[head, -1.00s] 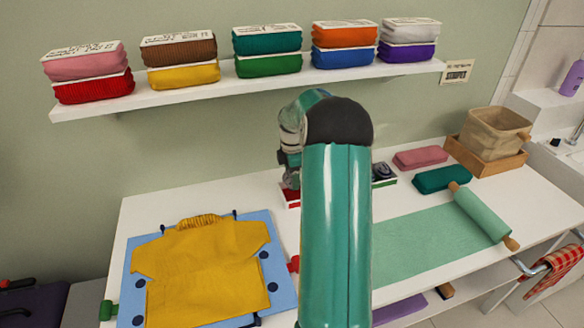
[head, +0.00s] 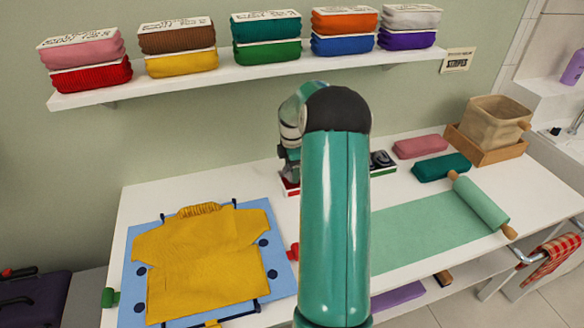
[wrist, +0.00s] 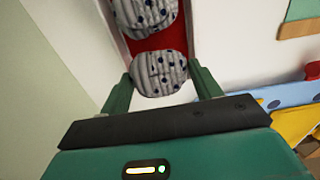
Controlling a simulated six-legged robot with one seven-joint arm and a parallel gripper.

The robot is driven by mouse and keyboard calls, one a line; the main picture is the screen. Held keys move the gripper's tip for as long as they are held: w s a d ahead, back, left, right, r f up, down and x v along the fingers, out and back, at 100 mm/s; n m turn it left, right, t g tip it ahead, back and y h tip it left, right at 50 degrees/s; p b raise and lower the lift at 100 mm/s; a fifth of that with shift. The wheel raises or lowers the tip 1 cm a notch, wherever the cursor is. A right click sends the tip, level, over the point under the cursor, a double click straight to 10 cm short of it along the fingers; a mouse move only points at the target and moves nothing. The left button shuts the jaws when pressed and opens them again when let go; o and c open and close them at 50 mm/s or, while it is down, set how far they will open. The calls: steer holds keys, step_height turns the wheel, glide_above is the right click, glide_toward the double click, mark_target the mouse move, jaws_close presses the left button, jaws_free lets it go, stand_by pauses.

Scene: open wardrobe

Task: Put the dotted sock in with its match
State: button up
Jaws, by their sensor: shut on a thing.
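In the wrist view, my gripper (wrist: 162,80) is shut on a grey ribbed sock with dark dots (wrist: 159,72), rolled into a bundle between its two green fingers. A second dotted grey sock (wrist: 147,12) lies just beyond it, at the top edge, in a red-floored compartment (wrist: 157,40). The held sock is over or in the near end of that compartment; I cannot tell whether it touches the floor. In the head view, my arm hides the gripper and both socks. Only a red corner of the box (head: 290,187) shows left of the arm.
Right of my arm, a compartment with a dark item (head: 382,160) shows. A yellow shirt (head: 200,260) lies on a blue folding board (head: 280,278) at left. A green mat (head: 425,232) with a roller (head: 480,205), folded bundles (head: 440,166) and a bin (head: 495,122) stand right.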

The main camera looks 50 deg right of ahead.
steer(key=shift+f, duration=0.4)
stand_by(0.3)
steer(key=o, duration=0.8)
steer(key=shift+o, duration=0.5)
